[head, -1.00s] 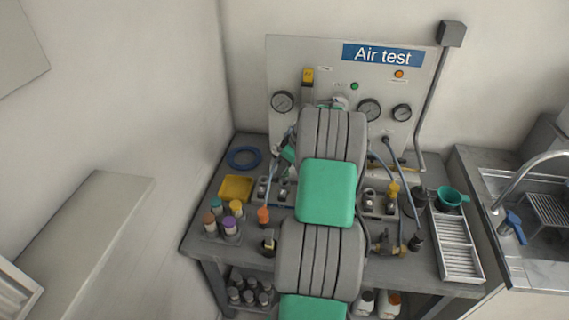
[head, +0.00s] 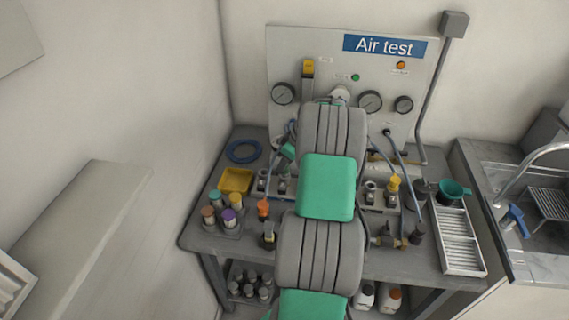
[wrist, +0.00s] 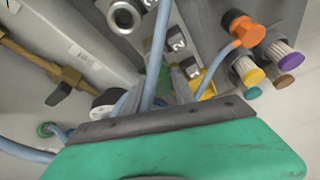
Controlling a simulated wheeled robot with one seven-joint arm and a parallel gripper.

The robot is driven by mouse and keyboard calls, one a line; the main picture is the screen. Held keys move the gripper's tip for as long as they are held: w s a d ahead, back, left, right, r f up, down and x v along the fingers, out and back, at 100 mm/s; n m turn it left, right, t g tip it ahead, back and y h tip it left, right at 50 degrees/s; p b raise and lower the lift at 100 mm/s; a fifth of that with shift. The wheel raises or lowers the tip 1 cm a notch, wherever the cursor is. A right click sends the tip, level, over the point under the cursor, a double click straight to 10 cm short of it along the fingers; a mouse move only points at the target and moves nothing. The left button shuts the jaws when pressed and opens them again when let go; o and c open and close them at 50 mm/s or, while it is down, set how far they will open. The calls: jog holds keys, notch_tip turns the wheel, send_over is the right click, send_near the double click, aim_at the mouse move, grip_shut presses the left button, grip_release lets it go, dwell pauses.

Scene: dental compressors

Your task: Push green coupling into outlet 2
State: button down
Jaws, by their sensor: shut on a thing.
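My gripper (wrist: 180,82) is in the wrist view, shut on the green coupling (wrist: 164,80). Only a small green part of the coupling shows between and beside the grey fingers, next to a blue hose. The outlet block with number labels (wrist: 178,45) lies just beyond the fingertips; a label 2 is readable. Whether the coupling touches an outlet is hidden.
An orange coupling (head: 263,208) stands left of my arm; a yellow coupling (head: 393,185) stands right. Capped bottles (head: 229,217) and a yellow tray (head: 236,181) are at the left. Blue hoses cross near my gripper. The gauge panel (head: 385,80) stands behind.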

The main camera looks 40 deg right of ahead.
jog(key=shift+f+b, duration=0.65)
jog(key=shift+f, duration=0.2)
jog(key=c, duration=0.9)
grip_release()
jog(key=shift+r, duration=0.1)
jog(key=shift+c, duration=0.2)
jog(key=a+b+v, duration=0.1)
jog(key=v, duration=0.6)
jog(key=shift+s+d+r, duration=0.2)
jog(key=shift+d+r, duration=0.15)
jog(key=shift+d, duration=0.2)
